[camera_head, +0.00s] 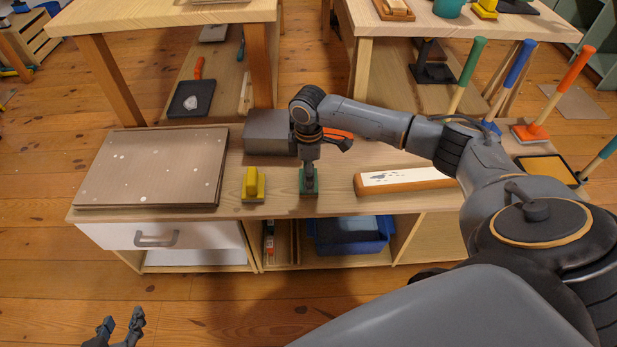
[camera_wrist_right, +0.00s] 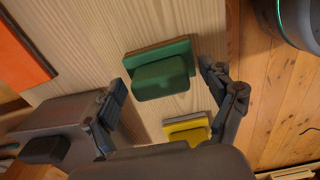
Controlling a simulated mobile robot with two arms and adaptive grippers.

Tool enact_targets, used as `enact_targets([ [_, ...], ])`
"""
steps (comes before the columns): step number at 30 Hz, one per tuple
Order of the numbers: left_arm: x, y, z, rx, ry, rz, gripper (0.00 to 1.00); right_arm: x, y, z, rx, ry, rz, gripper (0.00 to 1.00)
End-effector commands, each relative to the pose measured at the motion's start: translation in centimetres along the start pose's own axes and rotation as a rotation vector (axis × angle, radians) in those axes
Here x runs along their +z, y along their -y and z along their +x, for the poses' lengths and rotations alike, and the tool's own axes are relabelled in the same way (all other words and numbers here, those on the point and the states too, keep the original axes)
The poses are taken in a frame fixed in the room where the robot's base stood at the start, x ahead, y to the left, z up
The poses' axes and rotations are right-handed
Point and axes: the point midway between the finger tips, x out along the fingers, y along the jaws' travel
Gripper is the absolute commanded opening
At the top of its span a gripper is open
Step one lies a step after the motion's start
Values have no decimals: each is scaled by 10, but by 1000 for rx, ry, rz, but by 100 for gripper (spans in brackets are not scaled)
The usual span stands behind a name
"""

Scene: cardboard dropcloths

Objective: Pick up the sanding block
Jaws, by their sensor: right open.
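A green block (camera_head: 302,184) with a raised grip on a flat base lies on the low wooden bench. It also shows in the right wrist view (camera_wrist_right: 160,72). A similar yellow block (camera_head: 253,184) lies to its left, and it also shows in the right wrist view (camera_wrist_right: 188,130). Either looks like a sanding block. My right gripper (camera_wrist_right: 162,78) is open and points down over the green block, its fingers on either side and nothing held. My left gripper (camera_head: 122,322) is at the lower left, above the floor, empty with its fingers apart.
Flat brown boards (camera_head: 155,168) cover the bench's left end. A grey box (camera_head: 268,132) stands behind the blocks. A white-topped wooden block (camera_head: 400,180) lies to the right. Long-handled tools (camera_head: 538,115) stand at the far right. Bare bench surrounds the green block.

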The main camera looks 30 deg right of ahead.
Motion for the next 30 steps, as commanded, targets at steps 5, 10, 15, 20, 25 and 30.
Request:
enact_targets([
  [5, -4, -1, 0, 1, -17, 0, 40, 0, 0, 2, 0, 0, -1, 83],
  [10, -3, 0, 0, 1, -15, 0, 40, 0, 0, 2, 0, 0, -1, 71],
  [15, -3, 0, 0, 1, -15, 0, 40, 0, 0, 2, 0, 0, -1, 36],
  [20, -3, 0, 0, 0, -14, 0, 40, 0, 0, 1, 0, 0, -1, 22],
  [25, -3, 0, 0, 0, -14, 0, 40, 0, 0, 1, 0, 0, -1, 22],
  [30, 0, 0, -1, 0, 7, 0, 40, 0, 0, -2, 0, 0, -1, 22],
])
